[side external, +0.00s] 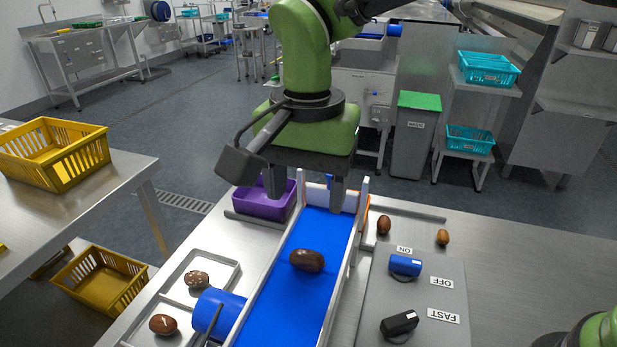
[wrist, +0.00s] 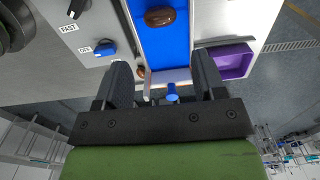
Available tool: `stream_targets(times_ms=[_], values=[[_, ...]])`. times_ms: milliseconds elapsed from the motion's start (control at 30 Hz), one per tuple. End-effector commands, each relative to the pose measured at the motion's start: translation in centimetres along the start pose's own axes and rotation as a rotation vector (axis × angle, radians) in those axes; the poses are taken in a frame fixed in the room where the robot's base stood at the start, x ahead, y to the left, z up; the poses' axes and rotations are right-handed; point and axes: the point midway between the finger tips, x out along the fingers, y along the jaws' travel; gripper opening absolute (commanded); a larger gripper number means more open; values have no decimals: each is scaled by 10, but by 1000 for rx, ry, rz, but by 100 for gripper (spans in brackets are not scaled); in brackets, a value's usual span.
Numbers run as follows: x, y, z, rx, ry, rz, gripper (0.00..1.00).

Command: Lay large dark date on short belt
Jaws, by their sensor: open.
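The large dark date (side external: 307,261) is glossy brown and lies on the blue short belt (side external: 285,310), between its pale side rails. In the wrist view the date (wrist: 160,18) lies near the top edge on the belt (wrist: 168,45). My gripper (side external: 303,190) is open and empty above the far end of the belt, apart from the date. In the wrist view its two fingers (wrist: 163,82) point toward the belt end with nothing between them.
A purple bin (side external: 262,206) stands left of the belt's far end. Pale-patched dates (side external: 196,279) lie in trays at left. Smaller brown dates (side external: 384,226) lie at right. A panel with a blue knob (side external: 405,265) and a black knob (side external: 399,324) is beside the belt.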

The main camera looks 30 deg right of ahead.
Motion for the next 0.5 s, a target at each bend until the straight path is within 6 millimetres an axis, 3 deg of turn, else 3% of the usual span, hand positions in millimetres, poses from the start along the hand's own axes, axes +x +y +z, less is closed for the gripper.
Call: stream_targets(times_ms=[367, 500], values=[[-10, 2, -2, -2, -1, -6, 64], [-37, 19, -16, -35, -3, -61, 64]])
